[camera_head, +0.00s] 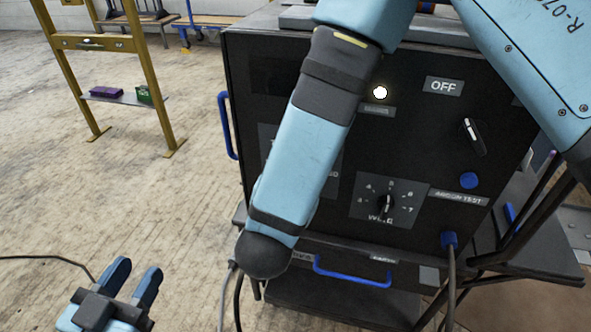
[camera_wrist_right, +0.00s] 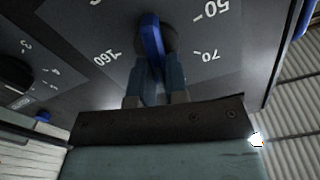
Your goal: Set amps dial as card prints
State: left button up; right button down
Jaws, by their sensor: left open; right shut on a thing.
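The amps dial's blue handle (camera_wrist_right: 153,38) shows in the right wrist view on a dark face with printed numbers, among them 160, 50 and 70. My right gripper (camera_wrist_right: 154,78) is shut on this handle. Which number the handle marks, I cannot tell. In the head view my right arm covers the dial and the right gripper. My left gripper (camera_head: 136,284) is open and empty at the lower left, well away from the dark machine (camera_head: 255,85). I see no readable card.
The machine's front has an OFF sign (camera_head: 444,87), a lit white lamp (camera_head: 380,93), a black switch (camera_head: 474,137), a blue button (camera_head: 469,180) and a smaller numbered dial (camera_head: 387,203). Blue handles (camera_head: 352,275) stick out. A yellow stand (camera_head: 137,70) is at the left; floor between is clear.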

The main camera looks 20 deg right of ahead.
pick_arm(q)
jog(key=shift+w+a+r+m+h+b, duration=0.3)
jog(key=shift+m+b, duration=0.2)
jog(key=shift+m, duration=0.1)
pick_arm(e)
jog(key=shift+s+d+f+m, duration=0.1)
jog(key=shift+d+f+m, duration=0.05)
jog(key=shift+m, duration=1.45)
jog(key=shift+s+d+f+m, duration=0.1)
jog(key=shift+d+m, duration=0.05)
jog(key=shift+m, duration=1.45)
pick_arm(q)
jog(key=shift+d+t, duration=0.1)
jog(key=shift+t, duration=0.2)
pick_arm(e)
jog(key=c, duration=1.1)
grip_release()
pick_arm(q)
jog(key=shift+s+f, duration=0.1)
jog(key=shift+f, duration=0.05)
pick_arm(e)
jog(key=shift+s+a, duration=0.1)
jog(key=shift+a, duration=0.05)
